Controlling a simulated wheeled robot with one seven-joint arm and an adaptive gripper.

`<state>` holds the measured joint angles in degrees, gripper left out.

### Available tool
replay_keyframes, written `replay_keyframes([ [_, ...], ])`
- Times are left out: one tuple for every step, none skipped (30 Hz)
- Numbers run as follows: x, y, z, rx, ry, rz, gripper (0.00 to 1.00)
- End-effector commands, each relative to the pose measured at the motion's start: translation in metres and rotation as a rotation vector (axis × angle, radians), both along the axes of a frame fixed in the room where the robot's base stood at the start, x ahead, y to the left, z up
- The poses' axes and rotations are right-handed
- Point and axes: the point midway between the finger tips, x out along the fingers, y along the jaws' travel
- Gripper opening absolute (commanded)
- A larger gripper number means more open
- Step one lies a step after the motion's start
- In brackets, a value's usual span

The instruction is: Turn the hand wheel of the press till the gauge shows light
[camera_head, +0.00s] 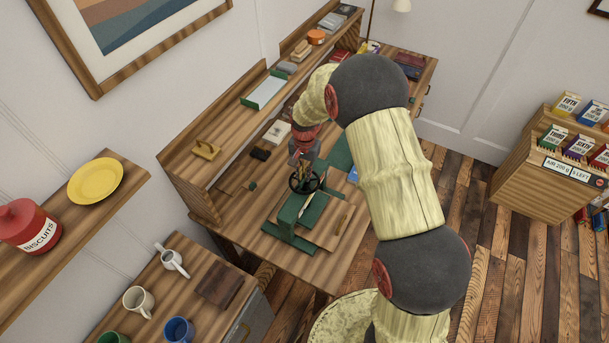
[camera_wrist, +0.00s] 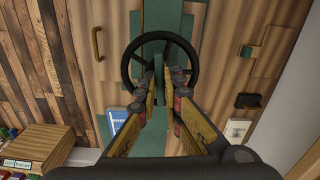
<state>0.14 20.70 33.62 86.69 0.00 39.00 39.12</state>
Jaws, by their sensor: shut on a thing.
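The green press (camera_head: 300,210) stands on the wooden desk, and its green body also shows in the wrist view (camera_wrist: 160,22). Its dark round hand wheel (camera_head: 293,186) is on top; the wheel appears as a black ring in the wrist view (camera_wrist: 128,56). My gripper (camera_head: 304,172) reaches down to the wheel from above. In the wrist view my gripper's fingertips (camera_wrist: 162,78) are at the near part of the wheel, shut on it. The fingers cover part of the wheel and its hub. I cannot make out the gauge or its reading in either view.
The desk (camera_head: 265,247) carries a shelf with a green-edged tray (camera_head: 265,90) behind the press. A blue booklet (camera_wrist: 118,118) and a dark block (camera_wrist: 249,101) lie near the press. A side table with mugs (camera_head: 138,300) stands at front left; a seed-packet cabinet (camera_head: 520,180) stands right.

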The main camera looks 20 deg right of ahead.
Motion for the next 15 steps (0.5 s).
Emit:
replay_keyframes([
  [0.0008,0.0001,0.0004,0.000,-0.002,-0.012,0.00],
  [0.0008,0.0001,0.0005,-0.001,-0.002,-0.019,0.00],
  [0.0008,0.0001,0.0005,-0.001,-0.002,-0.025,0.00],
  [0.0008,0.0001,0.0006,-0.001,-0.002,-0.029,0.00],
  [0.0008,0.0001,0.0007,-0.001,-0.002,-0.032,0.00],
  [0.0008,0.0001,0.0007,-0.001,-0.002,-0.036,0.00],
  [0.0009,0.0002,0.0008,0.000,-0.003,-0.038,0.00],
  [0.0009,0.0002,0.0008,-0.001,-0.002,-0.039,0.00],
  [0.0010,0.0001,0.0009,0.000,-0.003,-0.040,0.00],
  [0.0010,0.0001,0.0009,0.000,-0.003,-0.041,0.00],
  [0.0010,0.0001,0.0009,0.000,-0.003,-0.041,0.00],
  [0.0010,0.0001,0.0009,0.000,-0.003,-0.041,0.00],
  [0.0010,0.0001,0.0009,0.000,-0.003,-0.040,0.00],
  [0.0010,0.0001,0.0009,0.000,-0.003,-0.040,0.00],
  [0.0010,0.0001,0.0009,0.000,-0.003,-0.040,0.00],
])
